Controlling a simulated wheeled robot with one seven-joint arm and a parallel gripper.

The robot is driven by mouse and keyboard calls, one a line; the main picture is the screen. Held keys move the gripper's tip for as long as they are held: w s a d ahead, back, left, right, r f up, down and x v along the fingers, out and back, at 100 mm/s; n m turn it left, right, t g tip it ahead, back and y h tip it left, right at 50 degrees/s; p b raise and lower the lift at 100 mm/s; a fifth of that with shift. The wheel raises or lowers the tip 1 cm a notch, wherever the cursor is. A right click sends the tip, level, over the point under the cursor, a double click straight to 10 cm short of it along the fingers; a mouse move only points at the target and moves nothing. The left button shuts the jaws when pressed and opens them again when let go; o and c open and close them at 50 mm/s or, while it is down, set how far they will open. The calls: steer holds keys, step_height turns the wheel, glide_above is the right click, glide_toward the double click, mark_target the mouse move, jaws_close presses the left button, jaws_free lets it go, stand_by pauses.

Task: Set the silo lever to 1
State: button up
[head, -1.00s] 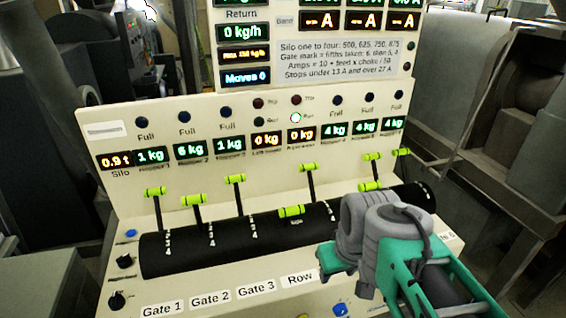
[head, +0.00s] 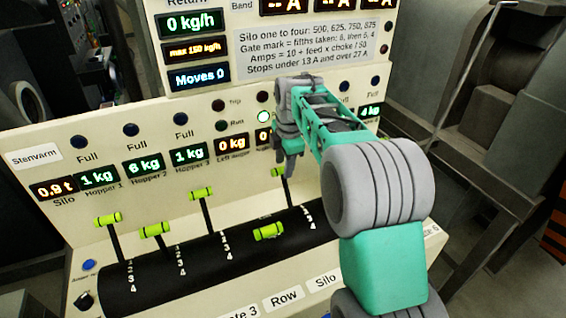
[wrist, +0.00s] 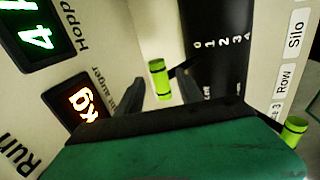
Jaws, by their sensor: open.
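I cannot tell whether the fingers touch the grip.
The row lever (head: 268,231) lies lower on the drum to the left. Three gate levers stand further left: gate 1 (head: 108,219), gate 2 (head: 155,230) and gate 3 (head: 202,194). The upright display panel (head: 150,165) is close behind my gripper. My arm hides the levers on the right.

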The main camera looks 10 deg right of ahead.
steer(key=shift+w+f, duration=0.1)
steer(key=shift+f, duration=0.4)
steer(key=shift+r, duration=0.1)
steer(key=c, duration=0.9)
jaws_close()
steer(key=shift+r, duration=0.15)
